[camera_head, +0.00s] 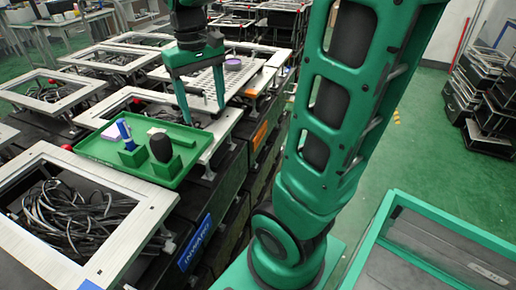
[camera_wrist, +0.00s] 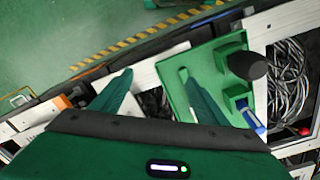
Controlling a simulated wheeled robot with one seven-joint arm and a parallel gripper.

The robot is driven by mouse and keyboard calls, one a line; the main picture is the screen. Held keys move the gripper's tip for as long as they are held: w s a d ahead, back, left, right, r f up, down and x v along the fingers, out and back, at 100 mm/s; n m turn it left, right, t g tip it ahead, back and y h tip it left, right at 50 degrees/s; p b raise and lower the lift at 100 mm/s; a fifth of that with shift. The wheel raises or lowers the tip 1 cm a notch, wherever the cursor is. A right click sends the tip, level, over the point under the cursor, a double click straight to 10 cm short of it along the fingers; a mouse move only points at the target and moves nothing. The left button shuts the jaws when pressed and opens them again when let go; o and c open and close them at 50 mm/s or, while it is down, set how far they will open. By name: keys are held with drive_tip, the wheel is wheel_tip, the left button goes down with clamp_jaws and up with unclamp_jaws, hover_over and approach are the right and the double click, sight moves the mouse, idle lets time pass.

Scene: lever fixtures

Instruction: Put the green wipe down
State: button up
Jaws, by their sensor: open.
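My gripper (camera_head: 204,114) hangs pointing down over the white frames, just right of a green tray (camera_head: 100,150). Its two fingers are apart with nothing seen between them. The wrist view shows the open fingers (camera_wrist: 156,78) too, the right one overlapping the green tray (camera_wrist: 174,78). I cannot pick out a green wipe for certain; green on green makes it hard to tell. The tray holds a blue upright item (camera_head: 124,130), a black rounded item (camera_head: 161,147) in a green holder, and a small pale item (camera_head: 112,133).
White frames with bundled black cables (camera_head: 68,208) stand around the tray. A white slotted rack (camera_head: 205,85) and a purple round item (camera_head: 233,65) lie behind my gripper. Green floor (camera_head: 400,150) is open at the right, with stacked black crates (camera_head: 480,85) beyond.

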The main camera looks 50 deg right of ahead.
drive_tip(key=s+d+f+m, duration=0.1)
drive_tip(key=s+f, duration=0.3)
drive_tip(key=s, duration=0.4)
drive_tip(key=s+d+f+m, duration=0.1)
drive_tip(key=s+f, duration=0.3)
drive_tip(key=s, duration=0.5)
drive_tip(key=shift+d+m+y, duration=0.3)
drive_tip(key=shift+d+m, duration=0.05)
drive_tip(key=shift+m, duration=0.55)
drive_tip(key=shift+w, duration=0.1)
drive_tip(key=shift+w+f, duration=0.2)
drive_tip(key=shift+w, duration=0.25)
drive_tip(key=shift+o, duration=0.6)
